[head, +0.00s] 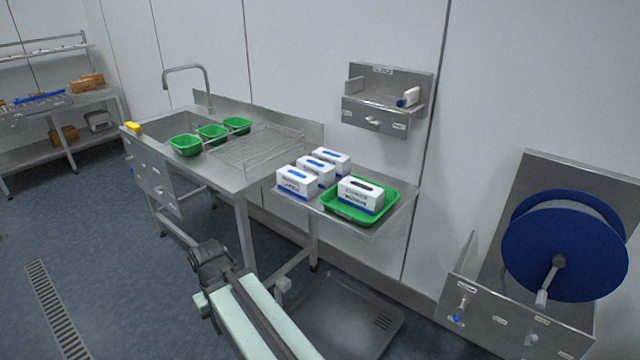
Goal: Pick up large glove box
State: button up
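Three white glove boxes with blue bases stand close together on a steel side shelf: a front one (296,184), a middle one (314,174) and a back one (333,159). Another white box (360,195) with a dark top opening sits in a green tray (336,208) to their right. The size labels are too small to read, so I cannot tell which box is the large one. My gripper (208,256) is at lower centre, in front of the sink bench and well apart from the boxes. Its fingers are too dark and small to tell open from shut.
A steel sink bench (225,178) with green baskets (186,146) and a wire rack (255,148) adjoins the shelf at left. A wall holder (385,115) hangs above the boxes. A blue hose reel (565,250) stands at right. Open floor lies at left.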

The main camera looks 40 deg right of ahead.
aim_at(296, 182)
jog(key=z, duration=0.2)
jog(key=i, duration=1)
jog(key=u, duration=0.1)
